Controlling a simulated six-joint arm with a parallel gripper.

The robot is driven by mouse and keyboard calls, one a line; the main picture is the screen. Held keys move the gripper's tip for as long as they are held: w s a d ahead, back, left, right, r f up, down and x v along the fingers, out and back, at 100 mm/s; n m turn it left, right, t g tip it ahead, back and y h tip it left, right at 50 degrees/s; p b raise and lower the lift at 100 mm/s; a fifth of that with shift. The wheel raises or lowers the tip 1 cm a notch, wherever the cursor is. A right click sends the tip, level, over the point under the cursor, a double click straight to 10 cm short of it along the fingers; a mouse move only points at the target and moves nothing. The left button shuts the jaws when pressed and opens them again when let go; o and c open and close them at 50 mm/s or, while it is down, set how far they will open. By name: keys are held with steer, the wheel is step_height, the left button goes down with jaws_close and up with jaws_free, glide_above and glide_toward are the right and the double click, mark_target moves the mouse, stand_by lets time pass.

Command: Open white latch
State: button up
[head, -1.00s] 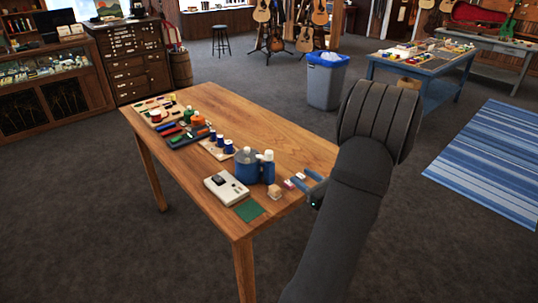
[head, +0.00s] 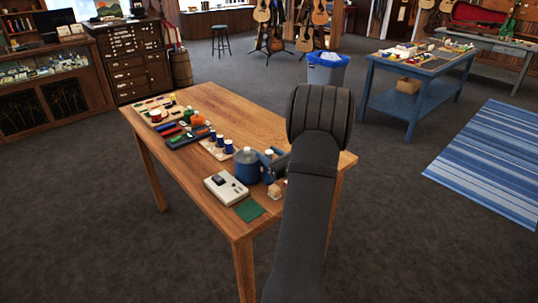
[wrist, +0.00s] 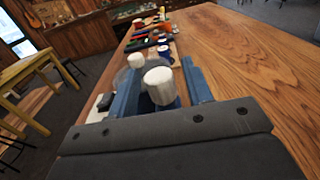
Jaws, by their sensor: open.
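I cannot make out a white latch in either view. My gripper (head: 270,160) is open at the near right part of the table, beside the blue bottles. In the wrist view, its two blue fingers (wrist: 160,68) stand on either side of a white-capped blue bottle (wrist: 160,86). I cannot tell whether they touch it. A larger blue bottle (head: 247,166) stands just left of the gripper; its white cap (wrist: 136,60) shows in the wrist view. My arm and gripper hide part of the table's right side.
The wooden table (head: 200,190) also holds a white boxy device (head: 226,187), a green square (head: 249,210), a small block (head: 274,191), blue pots (head: 228,146) and a dark tray (head: 188,137). The table's far right is clear.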

steer(key=shift+w+a, duration=0.1)
steer(key=c, duration=1)
steer(key=shift+o, duration=0.2)
steer(key=shift+m+h, duration=0.3)
steer(key=shift+m+t+h, duration=1.4)
steer(key=shift+t+h, duration=0.1)
steer(key=shift+h, duration=0.4)
steer(key=shift+m+t+h, duration=0.6)
steer(key=shift+m+h, duration=0.5)
steer(key=shift+h, duration=0.7)
